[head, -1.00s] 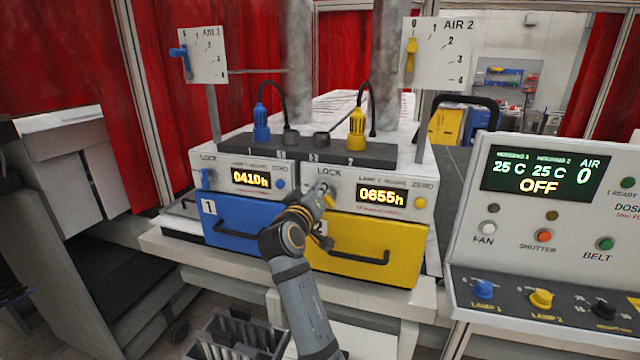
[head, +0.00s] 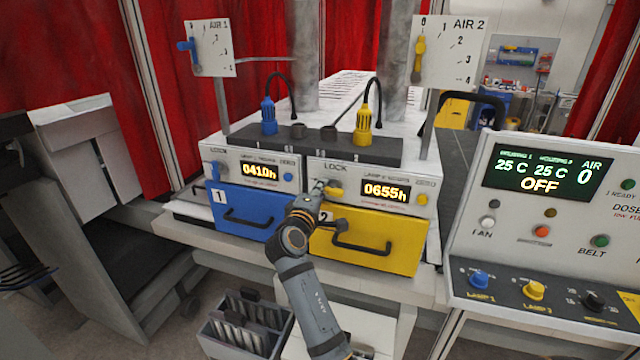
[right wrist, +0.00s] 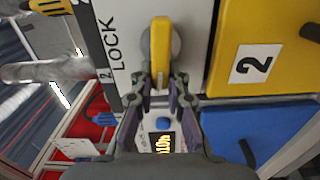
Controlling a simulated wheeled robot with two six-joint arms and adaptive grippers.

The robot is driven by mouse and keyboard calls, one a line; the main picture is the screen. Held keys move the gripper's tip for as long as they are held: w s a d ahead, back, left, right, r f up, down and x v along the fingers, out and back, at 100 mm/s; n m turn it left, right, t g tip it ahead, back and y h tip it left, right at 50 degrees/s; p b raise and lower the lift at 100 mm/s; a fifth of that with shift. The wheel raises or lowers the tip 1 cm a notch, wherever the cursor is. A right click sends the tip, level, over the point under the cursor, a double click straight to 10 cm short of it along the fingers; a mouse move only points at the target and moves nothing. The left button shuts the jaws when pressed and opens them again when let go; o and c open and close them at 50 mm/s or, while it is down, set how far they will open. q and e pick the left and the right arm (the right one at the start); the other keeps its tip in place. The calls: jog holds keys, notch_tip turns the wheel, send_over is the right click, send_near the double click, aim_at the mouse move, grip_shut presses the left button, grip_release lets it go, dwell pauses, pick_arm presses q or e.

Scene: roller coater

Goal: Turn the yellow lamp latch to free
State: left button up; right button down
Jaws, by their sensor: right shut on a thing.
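The yellow lamp latch (head: 336,187) sits on the white front panel of lamp 2, under the word LOCK. In the right wrist view the yellow latch (right wrist: 160,45) is a bar on a round grey base. It lies roughly level, across the panel. My right gripper (head: 321,188) is at the latch. In the right wrist view my right gripper (right wrist: 161,80) has its fingertips shut on the near end of the bar, one on each side.
The yellow drawer (head: 370,245) with a black handle is below the panel, and the blue drawer (head: 245,210) is to its left. The blue latch (head: 213,171) stands upright on the lamp 1 panel. The control console (head: 560,200) is at the right. A grey bin (head: 245,325) stands below.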

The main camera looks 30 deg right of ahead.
jog(key=shift+f+n+p, duration=0.1)
jog(key=shift+n+p, duration=0.2)
jog(key=shift+n, duration=0.3)
jog(key=c, duration=1.4)
grip_release()
jog(key=shift+c, duration=0.2)
jog(key=shift+o, duration=0.6)
jog(key=shift+d, duration=0.25)
notch_tip(320, 180, up, 10)
jog(key=shift+d+f, duration=0.1)
jog(key=shift+d, duration=0.05)
jog(key=shift+a, duration=0.2)
